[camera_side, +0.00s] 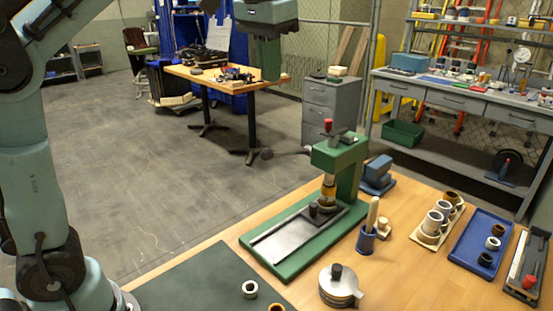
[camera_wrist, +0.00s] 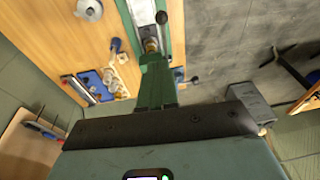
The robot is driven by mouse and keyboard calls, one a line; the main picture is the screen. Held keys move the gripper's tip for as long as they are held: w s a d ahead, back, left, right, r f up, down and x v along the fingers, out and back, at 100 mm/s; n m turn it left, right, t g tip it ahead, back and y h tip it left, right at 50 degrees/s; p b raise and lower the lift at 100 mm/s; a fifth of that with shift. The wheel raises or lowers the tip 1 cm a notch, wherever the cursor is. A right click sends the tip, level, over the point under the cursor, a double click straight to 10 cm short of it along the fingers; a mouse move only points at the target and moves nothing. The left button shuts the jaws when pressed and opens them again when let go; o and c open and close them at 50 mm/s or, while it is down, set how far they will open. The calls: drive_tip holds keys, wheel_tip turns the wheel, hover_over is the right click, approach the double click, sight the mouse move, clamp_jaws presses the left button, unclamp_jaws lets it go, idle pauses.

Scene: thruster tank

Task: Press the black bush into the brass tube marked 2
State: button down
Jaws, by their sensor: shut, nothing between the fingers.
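The green press (camera_side: 349,165) stands on the wooden bench; it also shows in the wrist view (camera_wrist: 156,82). A brass-coloured piece (camera_side: 328,191) is under its ram; I cannot tell whether it is a tube. A black ring (camera_side: 485,259), which looks like the black bush, lies in the blue tray (camera_side: 463,251). Several tubes (camera_side: 434,221) stand on a light wooden block left of the tray. No number is readable on any of them. My gripper (camera_side: 268,76) is high above and left of the press, shut and empty, away from all of these. Its fingertips are not clear in the wrist view.
The press lever (camera_side: 290,153) sticks out left. A round metal pot (camera_side: 339,287), a blue cup with a handle (camera_side: 367,236) and a blue-grey device (camera_side: 376,176) stand around the press. A dark mat (camera_side: 200,285) with a pale ring (camera_side: 250,288) lies in front.

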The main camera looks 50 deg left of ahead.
approach(267, 149)
drive_tip(key=f, duration=0.1)
drive_tip(key=w+f, duration=0.1)
drive_tip(key=f, duration=0.1)
drive_tip(key=w+f, duration=0.1)
drive_tip(key=f, duration=0.1)
drive_tip(key=shift+w+f, duration=0.1)
drive_tip(key=shift+a+f, duration=0.15)
drive_tip(key=shift+f, duration=0.5)
drive_tip(key=shift+s+a+f+t, duration=0.15)
drive_tip(key=shift+s+f, duration=0.1)
drive_tip(key=shift+f, duration=0.15)
drive_tip(key=shift+s+d+f+t, duration=0.15)
drive_tip(key=shift+s+f, duration=0.1)
drive_tip(key=shift+f, duration=0.15)
drive_tip(key=shift+a, duration=0.1)
drive_tip(key=r, duration=0.2)
drive_tip(key=d+r, duration=0.1)
drive_tip(key=r, duration=0.1)
drive_tip(key=shift+w, duration=0.4)
drive_tip(key=v, duration=1)
drive_tip(key=shift+r, duration=0.1)
